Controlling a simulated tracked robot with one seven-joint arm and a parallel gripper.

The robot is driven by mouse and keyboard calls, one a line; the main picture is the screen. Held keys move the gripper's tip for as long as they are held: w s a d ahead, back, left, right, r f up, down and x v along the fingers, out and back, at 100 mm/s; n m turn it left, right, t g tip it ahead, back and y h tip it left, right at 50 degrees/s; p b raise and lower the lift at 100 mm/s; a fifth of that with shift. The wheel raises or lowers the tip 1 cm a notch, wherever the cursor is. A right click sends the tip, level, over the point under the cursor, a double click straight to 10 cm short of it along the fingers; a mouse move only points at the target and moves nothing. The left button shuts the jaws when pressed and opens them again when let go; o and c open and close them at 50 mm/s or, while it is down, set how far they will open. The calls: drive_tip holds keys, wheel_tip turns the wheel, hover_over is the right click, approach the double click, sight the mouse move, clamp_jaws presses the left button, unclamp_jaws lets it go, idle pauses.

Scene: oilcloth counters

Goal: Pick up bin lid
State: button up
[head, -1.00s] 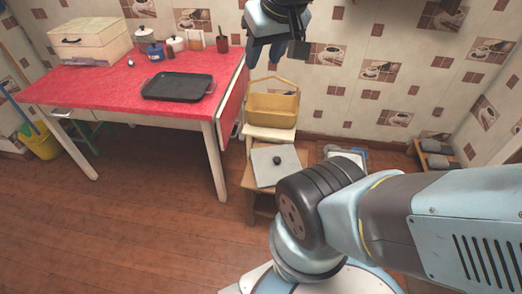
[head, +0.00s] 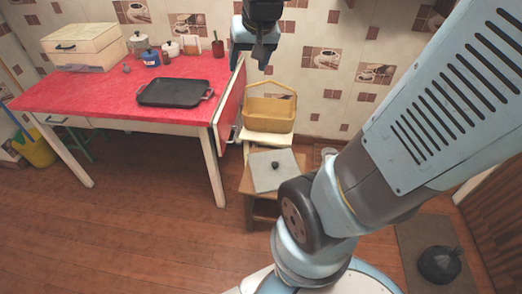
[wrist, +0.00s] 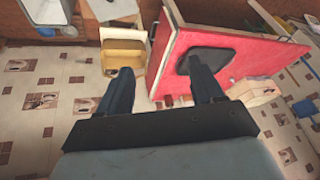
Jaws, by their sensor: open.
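My forearm covers the area just right of the stool.
The red-topped table (head: 100,95) is at left, with a black tray (head: 176,92), jars and a box. A dark lump (head: 439,265) lies on a floor mat at right. The floor at front left is clear.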

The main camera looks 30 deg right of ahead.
drive_tip(key=w+d+f+m, duration=0.3)
drive_tip(key=w+f, duration=0.6)
drive_tip(key=f, duration=0.1)
drive_tip(key=m+g+h, duration=0.3)
drive_tip(key=m, duration=0.3)
approach(275, 164)
drive_tip(key=shift+x, duration=4.05)
drive_tip(key=shift+w, duration=0.15)
clamp_jaws()
